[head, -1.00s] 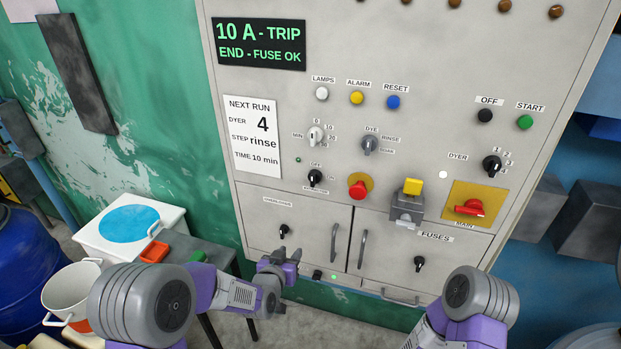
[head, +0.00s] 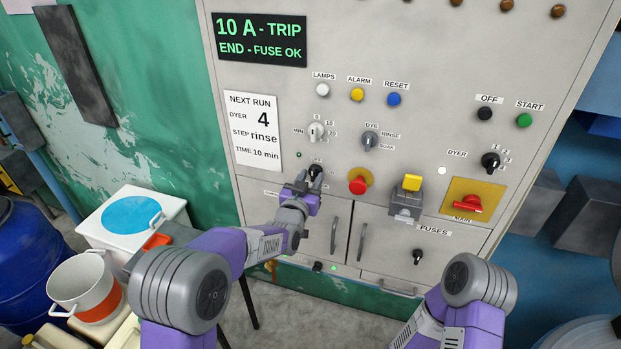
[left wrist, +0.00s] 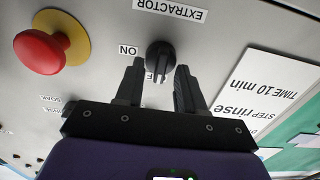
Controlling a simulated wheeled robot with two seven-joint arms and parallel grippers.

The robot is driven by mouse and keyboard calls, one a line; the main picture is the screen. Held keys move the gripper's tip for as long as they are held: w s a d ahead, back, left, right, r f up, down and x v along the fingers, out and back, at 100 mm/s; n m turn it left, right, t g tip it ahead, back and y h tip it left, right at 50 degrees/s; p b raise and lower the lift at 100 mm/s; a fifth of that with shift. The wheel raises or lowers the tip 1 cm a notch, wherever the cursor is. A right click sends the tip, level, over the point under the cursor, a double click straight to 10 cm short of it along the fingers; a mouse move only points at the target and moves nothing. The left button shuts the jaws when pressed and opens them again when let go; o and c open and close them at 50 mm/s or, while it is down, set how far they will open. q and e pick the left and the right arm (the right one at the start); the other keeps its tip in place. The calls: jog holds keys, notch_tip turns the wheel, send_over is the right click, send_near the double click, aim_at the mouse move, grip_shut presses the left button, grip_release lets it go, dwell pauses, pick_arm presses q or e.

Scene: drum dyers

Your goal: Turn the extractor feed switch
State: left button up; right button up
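The extractor feed switch (head: 315,171) is a black rotary knob on the grey panel, partly hidden by my left gripper (head: 308,183) in the head view. In the left wrist view the knob (left wrist: 160,58) appears upside down below its EXTRACTOR label, with ON on the left and a partly hidden OFF below. Its pale mark faces OFF. My left gripper (left wrist: 159,70) is open, with one finger on either side of the knob's near end. I cannot tell whether the fingers touch it. My right gripper is out of view.
A red push button (head: 358,185) is close to the right of the switch. A yellow-and-grey lever block (head: 407,202) and red main switch (head: 466,205) are farther right. Cupboard handles (head: 334,235) stick out below. A white box (head: 105,215) and pot (head: 80,285) stand at left.

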pick_arm(q)
jog(key=shift+w, duration=0.1)
grip_shut()
dwell(0.3)
jog(key=shift+d+f+m+b, duration=0.1)
jog(key=shift+m+b, duration=0.7)
jog(key=shift+b, duration=0.3)
jog(key=m+b, duration=0.4)
jog(key=m, duration=0.1)
jog(key=shift+d+b, duration=0.1)
jog(key=shift+b, duration=0.25)
jog(key=m+b, duration=0.3)
jog(key=m, duration=0.2)
jog(key=shift+f+m+b, duration=0.15)
jog(key=shift+m+b, duration=0.25)
jog(key=m+b, duration=0.4)
jog(key=m, duration=0.1)
jog(key=shift+m, duration=0.4)
